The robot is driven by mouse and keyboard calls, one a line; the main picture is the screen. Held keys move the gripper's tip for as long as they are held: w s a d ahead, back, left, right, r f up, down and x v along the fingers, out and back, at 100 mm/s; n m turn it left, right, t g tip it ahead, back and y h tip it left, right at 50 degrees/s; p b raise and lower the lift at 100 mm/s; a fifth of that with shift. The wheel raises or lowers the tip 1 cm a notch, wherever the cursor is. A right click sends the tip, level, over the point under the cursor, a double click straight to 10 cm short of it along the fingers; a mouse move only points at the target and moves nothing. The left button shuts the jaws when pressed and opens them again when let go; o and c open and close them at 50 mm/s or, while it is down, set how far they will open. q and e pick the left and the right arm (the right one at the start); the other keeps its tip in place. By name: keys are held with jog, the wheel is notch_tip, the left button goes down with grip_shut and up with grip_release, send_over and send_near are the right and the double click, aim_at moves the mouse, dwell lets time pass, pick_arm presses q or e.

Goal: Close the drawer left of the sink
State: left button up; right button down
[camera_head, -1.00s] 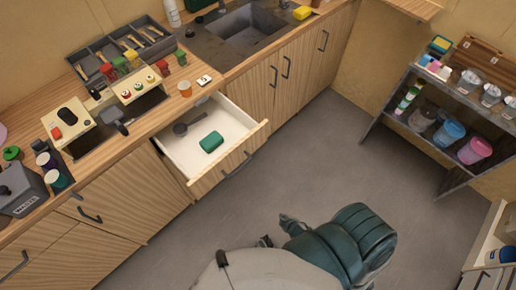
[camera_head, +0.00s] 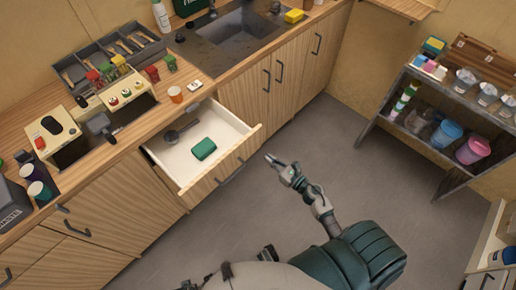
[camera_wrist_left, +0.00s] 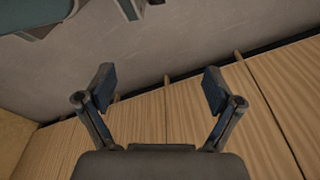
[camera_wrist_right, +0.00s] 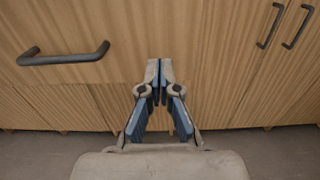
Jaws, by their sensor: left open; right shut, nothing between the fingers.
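The drawer (camera_head: 206,187) left of the sink (camera_head: 237,28) is pulled out from the wooden counter. Its white inside holds a green block (camera_head: 203,148) and a dark scoop (camera_head: 178,135). A dark bar handle (camera_head: 232,172) is on its front; a bar handle (camera_wrist_right: 63,56) on a wooden front also shows in the right wrist view. My right gripper (camera_head: 270,158) is shut and empty, right of the drawer front and apart from it. In the right wrist view its fingertips (camera_wrist_right: 159,68) meet. My left gripper (camera_wrist_left: 158,90) is open and empty, with floor and wooden fronts beyond.
Cabinet doors with upright handles (camera_head: 267,80) are right of the drawer. The counter holds a utensil tray (camera_head: 110,62) and an orange cup (camera_head: 175,94). A dark shelf unit (camera_head: 440,110) stands at the right. The grey floor between is free.

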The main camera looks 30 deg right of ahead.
aim_at(253, 145)
jog(key=x, duration=0.5)
jog(key=shift+w+d+p, duration=0.2)
jog(key=shift+w+p, duration=0.15)
jog(key=shift+w, duration=0.1)
jog(key=shift+w+a+f, duration=0.1)
jog(key=shift+w+a, duration=0.2)
jog(key=shift+w, duration=0.1)
pick_arm(q)
jog(key=shift+s+a+f, duration=0.1)
jog(key=shift+s+f, duration=0.25)
jog(key=shift+f, duration=0.25)
jog(key=shift+s+f, duration=0.35)
jog(key=shift+f, duration=0.2)
pick_arm(e)
jog(key=shift+a, duration=0.2)
jog(key=shift+w, duration=0.1)
